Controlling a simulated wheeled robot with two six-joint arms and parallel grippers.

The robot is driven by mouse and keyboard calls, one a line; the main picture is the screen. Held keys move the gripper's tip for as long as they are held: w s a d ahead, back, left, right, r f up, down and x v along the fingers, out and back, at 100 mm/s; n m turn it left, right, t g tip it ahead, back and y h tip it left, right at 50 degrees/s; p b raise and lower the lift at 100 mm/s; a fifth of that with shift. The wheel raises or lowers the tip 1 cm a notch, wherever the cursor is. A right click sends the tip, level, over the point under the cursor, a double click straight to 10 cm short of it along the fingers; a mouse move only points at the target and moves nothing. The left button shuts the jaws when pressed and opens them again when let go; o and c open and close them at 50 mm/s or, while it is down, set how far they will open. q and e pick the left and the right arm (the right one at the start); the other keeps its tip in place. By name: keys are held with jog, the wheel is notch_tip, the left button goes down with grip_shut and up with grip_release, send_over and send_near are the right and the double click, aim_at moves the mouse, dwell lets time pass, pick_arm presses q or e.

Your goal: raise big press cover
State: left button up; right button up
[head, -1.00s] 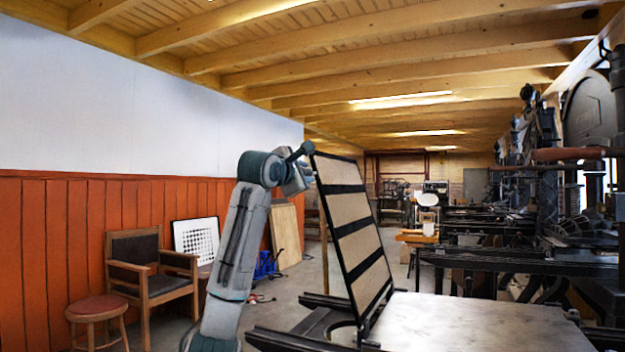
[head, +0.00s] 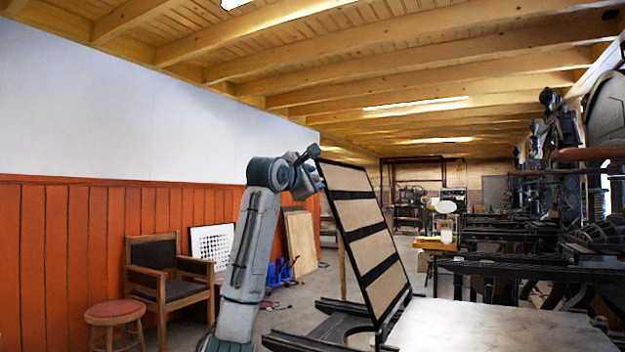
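The big press cover (head: 366,231) is a black frame with tan panels and dark cross bars. It stands steeply raised, leaning a little to the left, at the left end of the flat pale press bed (head: 480,328). My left gripper (head: 314,160) is at the cover's upper left corner. The gripper is small and dark here, and its fingers are partly hidden by the wrist and the cover edge, so I cannot tell whether they are closed on the frame. My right gripper is not in view.
A wooden armchair (head: 168,276), a red-topped stool (head: 115,312) and a white grid board (head: 211,245) stand along the orange wall at left. Dark presses (head: 560,180) fill the right side. Open floor lies behind the cover.

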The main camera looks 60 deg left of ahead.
pick_arm(q)
jog(key=shift+o, duration=0.5)
jog(key=shift+s+d, duration=0.2)
jog(key=shift+s, duration=0.1)
jog(key=b+v, duration=0.3)
jog(key=v, duration=0.7)
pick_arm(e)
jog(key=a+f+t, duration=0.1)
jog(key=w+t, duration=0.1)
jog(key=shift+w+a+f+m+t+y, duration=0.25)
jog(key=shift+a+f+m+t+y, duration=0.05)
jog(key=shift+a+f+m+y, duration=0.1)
